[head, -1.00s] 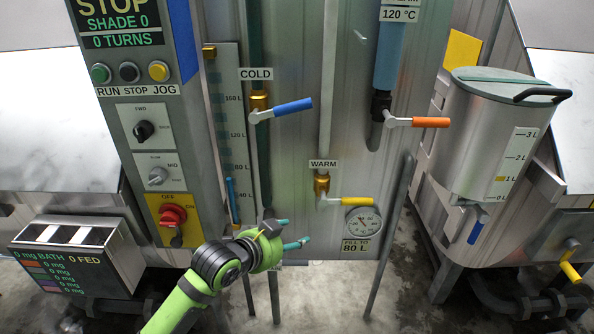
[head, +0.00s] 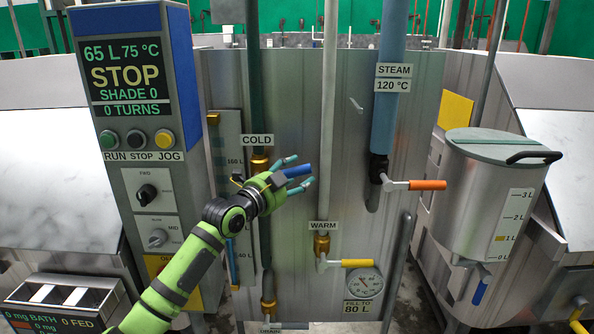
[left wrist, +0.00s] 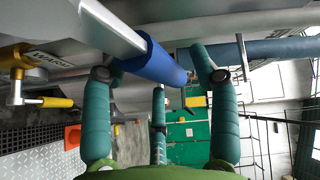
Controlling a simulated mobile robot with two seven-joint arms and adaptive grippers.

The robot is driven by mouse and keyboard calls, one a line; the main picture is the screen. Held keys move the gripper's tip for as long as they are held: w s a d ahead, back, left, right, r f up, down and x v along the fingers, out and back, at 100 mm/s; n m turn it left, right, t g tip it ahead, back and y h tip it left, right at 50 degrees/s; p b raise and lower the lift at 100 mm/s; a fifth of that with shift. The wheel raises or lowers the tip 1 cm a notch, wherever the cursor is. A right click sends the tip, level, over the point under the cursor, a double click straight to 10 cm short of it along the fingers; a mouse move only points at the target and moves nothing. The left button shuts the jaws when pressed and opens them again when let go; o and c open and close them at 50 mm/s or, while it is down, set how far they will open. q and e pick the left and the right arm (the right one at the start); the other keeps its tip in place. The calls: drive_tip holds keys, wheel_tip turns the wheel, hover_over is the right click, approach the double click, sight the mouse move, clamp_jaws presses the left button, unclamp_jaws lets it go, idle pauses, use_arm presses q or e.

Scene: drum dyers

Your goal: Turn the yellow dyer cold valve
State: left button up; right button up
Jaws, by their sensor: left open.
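The cold valve's blue lever handle (head: 297,171) points right, below the COLD label (head: 257,141). Its brass body (head: 260,162) sits on the dark green pipe. My left gripper (head: 298,172) is open at the lever, its teal fingers spread around the blue handle. In the left wrist view the blue handle (left wrist: 163,62) runs between the open fingers of my left gripper (left wrist: 160,82). The grey lever end enters from the upper left. I cannot tell whether any finger touches it. My right gripper is not in view.
The warm valve's yellow lever (head: 357,264) is below right, near the round gauge (head: 364,283). The steam valve's orange lever (head: 427,185) is farther right. The control panel (head: 134,120) stands left, reading STOP. A lidded measuring drum (head: 487,195) stands right.

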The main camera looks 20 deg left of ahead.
use_arm(q)
drive_tip(key=shift+w+d, duration=0.2)
drive_tip(key=shift+w, duration=0.35)
clamp_jaws()
drive_tip(key=shift+d+f+m+g+y+p, duration=0.1)
drive_tip(key=shift+f+m+g+y+p, duration=0.55)
drive_tip(key=shift+f+m, duration=0.8)
drive_tip(key=shift+f+g, duration=0.15)
drive_tip(key=shift+g, duration=0.1)
unclamp_jaws()
